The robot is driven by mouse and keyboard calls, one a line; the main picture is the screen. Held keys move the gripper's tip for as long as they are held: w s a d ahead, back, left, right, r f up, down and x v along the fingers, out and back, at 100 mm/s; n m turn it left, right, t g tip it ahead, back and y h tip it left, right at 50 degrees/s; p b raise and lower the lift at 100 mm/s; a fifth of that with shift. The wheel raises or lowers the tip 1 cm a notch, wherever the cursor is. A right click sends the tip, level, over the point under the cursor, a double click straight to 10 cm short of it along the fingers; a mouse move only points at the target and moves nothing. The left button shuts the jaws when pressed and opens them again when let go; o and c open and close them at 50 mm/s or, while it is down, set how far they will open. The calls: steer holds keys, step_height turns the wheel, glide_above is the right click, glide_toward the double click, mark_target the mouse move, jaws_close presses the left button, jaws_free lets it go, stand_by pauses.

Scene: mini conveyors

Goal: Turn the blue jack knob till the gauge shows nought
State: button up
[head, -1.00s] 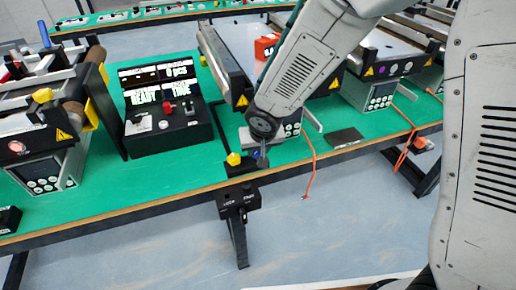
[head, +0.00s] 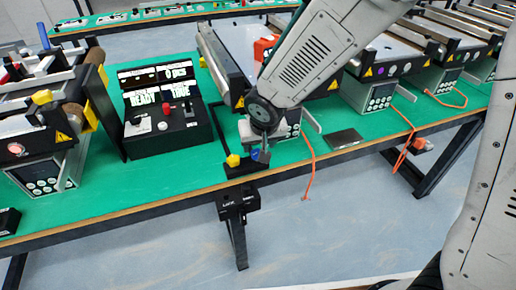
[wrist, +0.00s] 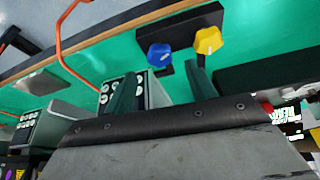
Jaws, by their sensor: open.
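The blue knob (wrist: 159,54) sits on a black block at the table's front edge, beside a yellow knob (wrist: 208,40). My gripper (wrist: 160,68) is open and empty. In the wrist view its two dark green fingers point toward the blue knob, one to each side, with the knob in line with the gap. I cannot tell whether they touch it. I cannot make out a gauge for the knob.
A black console (head: 168,128) with lit displays stands left of my gripper. Mini conveyors stand on the green tabletop (head: 90,200). An orange cable (head: 310,155) hangs over the front edge to the right. A black box (head: 238,200) hangs below the edge.

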steer(key=v, duration=0.3)
steer(key=shift+r, duration=0.2)
steer(key=shift+s, duration=0.1)
steer(key=s+d+r+m+g, duration=0.1)
steer(key=s+d+r, duration=0.6)
steer(key=s+d, duration=0.4)
steer(key=s+d+r+m+g, duration=0.1)
steer(key=s+d+r+g, duration=0.1)
steer(key=s+d+r, duration=0.6)
steer(key=s+d, duration=0.3)
steer(key=s, duration=0.2)
steer(key=shift+s+h, duration=0.15)
steer(key=shift+h, duration=0.25)
